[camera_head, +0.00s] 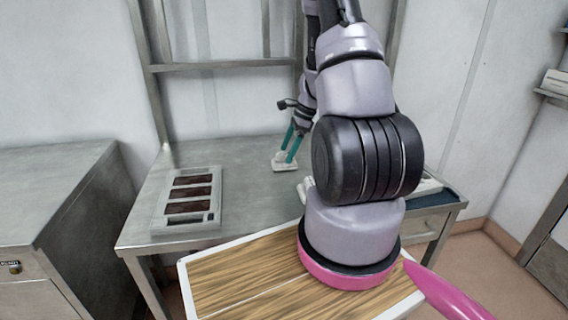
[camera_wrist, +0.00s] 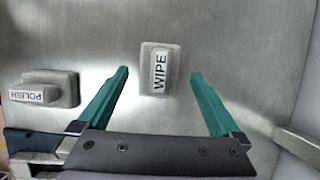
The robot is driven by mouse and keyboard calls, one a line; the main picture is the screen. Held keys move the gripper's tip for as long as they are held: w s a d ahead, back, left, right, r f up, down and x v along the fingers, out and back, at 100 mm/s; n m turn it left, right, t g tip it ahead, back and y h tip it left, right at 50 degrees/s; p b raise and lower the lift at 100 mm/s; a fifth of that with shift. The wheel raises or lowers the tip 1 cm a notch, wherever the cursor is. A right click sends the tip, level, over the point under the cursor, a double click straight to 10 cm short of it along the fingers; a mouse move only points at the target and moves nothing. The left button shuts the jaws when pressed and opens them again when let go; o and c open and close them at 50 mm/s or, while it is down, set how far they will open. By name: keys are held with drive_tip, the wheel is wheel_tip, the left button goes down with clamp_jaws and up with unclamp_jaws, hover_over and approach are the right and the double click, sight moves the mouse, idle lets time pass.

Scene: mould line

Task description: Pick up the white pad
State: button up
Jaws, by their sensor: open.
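A small whitish-grey pad labelled WIPE (camera_wrist: 146,68) lies on the metal table in the wrist view, between the fingertips of my gripper (camera_wrist: 160,75). The two green fingers are apart with a gap on each side of the pad. I cannot tell how high the tips are above the table. In the head view my gripper (camera_head: 284,162) points down at a white pad (camera_head: 281,168) on the table. A second similar pad labelled POLISH (camera_wrist: 65,86) lies left of it in the wrist view, outside the left finger. Neither pad is held.
A grey tray with dark slots (camera_head: 213,217) stands on the left of the metal table (camera_head: 240,205). White items (camera_head: 305,190) partly show beside my arm. A steel frame (camera_head: 225,66) rises at the table's back. A separate metal bench (camera_head: 45,190) is at left.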

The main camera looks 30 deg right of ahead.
sight(286, 153)
drive_tip(key=x, duration=0.3)
drive_tip(key=shift+a+f, duration=0.1)
drive_tip(key=shift+c, duration=0.3)
drive_tip(key=c, duration=1.4)
drive_tip(key=shift+o, duration=0.2)
wheel_tip(286, 153, up, 10)
drive_tip(key=shift+r, duration=0.1)
drive_tip(key=o, duration=0.9)
drive_tip(key=shift+c, duration=0.2)
drive_tip(key=c, duration=0.5)
